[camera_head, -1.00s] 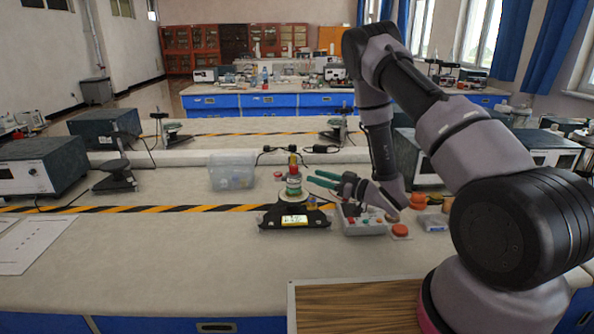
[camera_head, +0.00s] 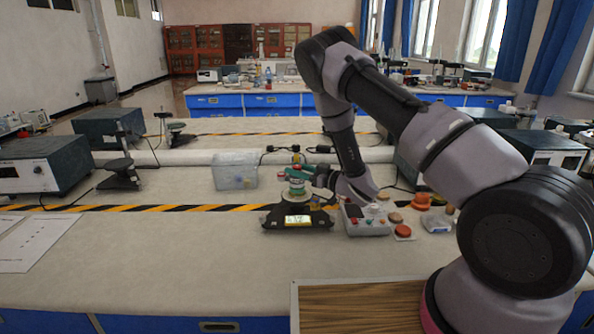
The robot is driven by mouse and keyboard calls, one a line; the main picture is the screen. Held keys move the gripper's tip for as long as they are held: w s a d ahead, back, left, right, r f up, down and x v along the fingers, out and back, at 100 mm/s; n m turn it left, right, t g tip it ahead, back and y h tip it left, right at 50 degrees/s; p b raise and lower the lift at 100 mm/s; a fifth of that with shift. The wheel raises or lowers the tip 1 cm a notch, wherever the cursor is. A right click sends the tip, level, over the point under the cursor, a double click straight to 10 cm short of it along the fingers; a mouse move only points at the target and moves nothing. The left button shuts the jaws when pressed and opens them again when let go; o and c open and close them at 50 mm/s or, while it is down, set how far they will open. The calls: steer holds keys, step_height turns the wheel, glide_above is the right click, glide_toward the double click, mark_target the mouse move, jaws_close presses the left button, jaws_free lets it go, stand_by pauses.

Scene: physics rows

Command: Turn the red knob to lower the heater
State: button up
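My gripper (camera_head: 297,174), with green fingers, is at the top of this stack, coming in from the right. A small bit of red (camera_head: 281,174) shows by the fingertips, and I cannot tell whether it is the red knob. The fingers overlap the stack, so I cannot see whether they are open, shut or touching it.
A grey control box (camera_head: 366,219) with small buttons stands right of the device. Orange-red round pieces (camera_head: 403,231) lie beside it. A clear plastic bin (camera_head: 236,171) is at the back left.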

jaws_close()
